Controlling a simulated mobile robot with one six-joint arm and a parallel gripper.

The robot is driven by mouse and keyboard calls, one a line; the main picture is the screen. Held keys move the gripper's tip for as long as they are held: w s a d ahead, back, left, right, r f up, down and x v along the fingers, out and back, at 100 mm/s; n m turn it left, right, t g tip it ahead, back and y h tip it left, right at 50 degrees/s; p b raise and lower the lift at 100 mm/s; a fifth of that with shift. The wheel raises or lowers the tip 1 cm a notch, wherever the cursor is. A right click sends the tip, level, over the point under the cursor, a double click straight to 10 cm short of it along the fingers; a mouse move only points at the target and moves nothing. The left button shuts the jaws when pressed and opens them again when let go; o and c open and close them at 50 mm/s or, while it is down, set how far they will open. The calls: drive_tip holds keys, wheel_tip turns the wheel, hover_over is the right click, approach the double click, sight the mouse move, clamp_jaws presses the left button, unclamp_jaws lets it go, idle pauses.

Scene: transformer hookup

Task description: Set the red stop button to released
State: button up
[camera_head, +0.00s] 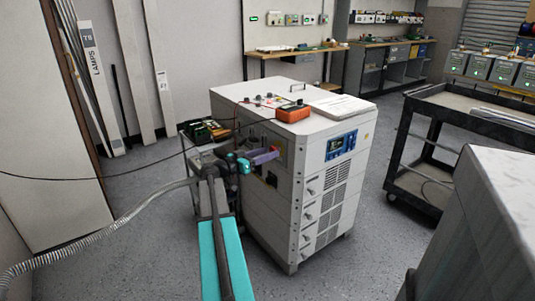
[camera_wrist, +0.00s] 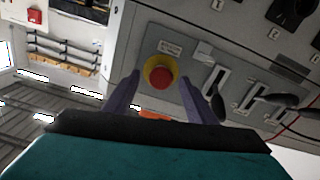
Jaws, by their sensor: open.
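The red stop button (camera_wrist: 160,77) is a red mushroom head on a yellow ring, on a grey panel in the wrist view. My gripper (camera_wrist: 164,92) is open, with one purple finger on each side of the button in the picture. I cannot tell whether the fingertips touch the panel. In the head view my gripper (camera_head: 266,156) is at the left face of the white cabinet (camera_head: 330,185). The button is not clearly visible there, and I cannot tell whether it is pressed in.
Levers and switches (camera_wrist: 262,95) sit right of the button in the wrist view. An orange meter (camera_head: 292,112) and a paper lie on the cabinet top. A small cart (camera_head: 190,130) stands behind my arm, and a black cart (camera_head: 415,150) stands right of the cabinet across open floor.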

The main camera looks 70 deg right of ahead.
drive_tip(key=shift+s+d, duration=0.15)
drive_tip(key=shift+d, duration=0.05)
clamp_jaws()
